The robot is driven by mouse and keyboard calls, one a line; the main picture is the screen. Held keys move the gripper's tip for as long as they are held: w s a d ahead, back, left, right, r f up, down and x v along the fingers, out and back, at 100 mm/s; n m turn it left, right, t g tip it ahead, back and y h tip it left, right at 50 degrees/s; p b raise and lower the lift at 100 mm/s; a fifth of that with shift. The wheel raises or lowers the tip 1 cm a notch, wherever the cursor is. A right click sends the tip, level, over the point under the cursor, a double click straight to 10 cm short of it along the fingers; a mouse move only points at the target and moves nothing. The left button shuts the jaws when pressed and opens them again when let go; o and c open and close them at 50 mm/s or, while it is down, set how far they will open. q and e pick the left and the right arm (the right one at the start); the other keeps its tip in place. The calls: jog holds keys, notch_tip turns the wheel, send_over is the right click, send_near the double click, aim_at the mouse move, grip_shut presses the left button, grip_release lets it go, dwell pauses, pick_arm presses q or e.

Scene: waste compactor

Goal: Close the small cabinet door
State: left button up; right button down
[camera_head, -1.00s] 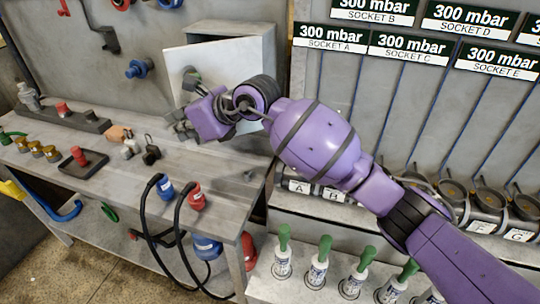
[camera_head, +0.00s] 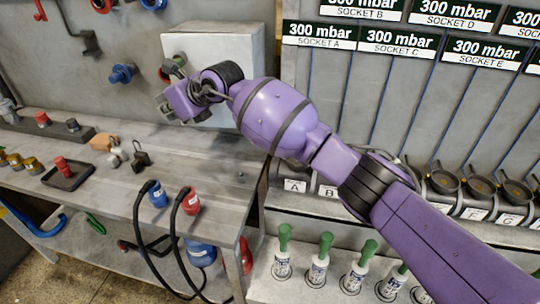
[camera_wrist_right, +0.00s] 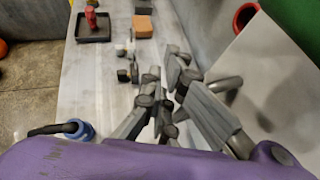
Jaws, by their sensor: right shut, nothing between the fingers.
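The small cabinet (camera_head: 222,50) is a light grey box on the back wall above the workbench. Its pale front door looks flush with the box, or nearly so; my right arm covers its lower part, so I cannot tell if a thin gap remains. My right gripper (camera_head: 170,112), purple with grey fingers, is at the door's lower left, shut and empty. In the right wrist view the gripper's fingers (camera_wrist_right: 172,100) are beside a pale flat panel (camera_wrist_right: 275,85), probably the door. Contact is unclear. My left gripper is out of view.
The workbench (camera_head: 105,185) holds a dark tray with a red knob (camera_head: 62,165), an orange block (camera_head: 104,142) and blue and red hose connectors (camera_head: 190,203). A blue wall knob (camera_head: 122,74) is left of the cabinet. Socket racks (camera_head: 400,110) fill the right side.

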jog(key=w, duration=0.4)
jog(key=shift+r+m+t+b, duration=0.1)
jog(key=shift+m+t+b, duration=0.2)
jog(key=shift+b, duration=0.05)
jog(key=shift+w+d, duration=0.1)
jog(key=shift+d, duration=0.1)
dwell(0.4)
